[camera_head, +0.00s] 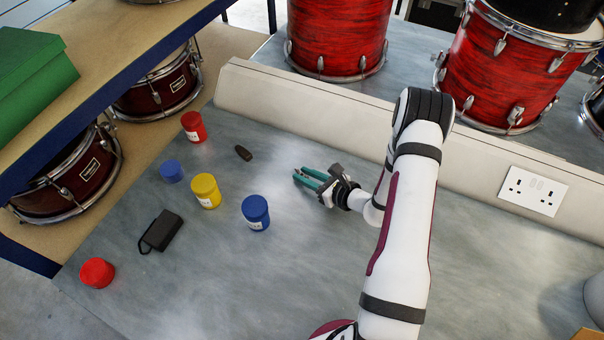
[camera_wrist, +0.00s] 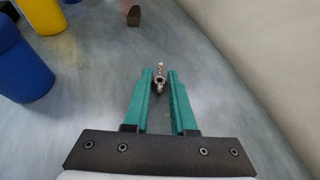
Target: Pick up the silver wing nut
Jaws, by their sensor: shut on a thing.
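My gripper (camera_head: 310,179) is over the grey bench top, right of the blue jar. Its green fingers (camera_wrist: 160,84) show in the wrist view, shut on a small silver wing nut (camera_wrist: 159,76) between their tips. Part of the wing nut sticks out past the fingertips. In the head view the wing nut is too small to make out at the fingers. I cannot tell how far the wing nut is above the bench.
A blue jar (camera_head: 256,213), a yellow jar (camera_head: 206,192) and a red jar (camera_head: 194,127) stand left of my gripper. A dark oblong object (camera_head: 243,153) lies nearby. A black pouch (camera_head: 162,231), a blue lid (camera_head: 172,171) and a red lid (camera_head: 97,273) lie further left. A pale ledge (camera_head: 290,106) runs behind.

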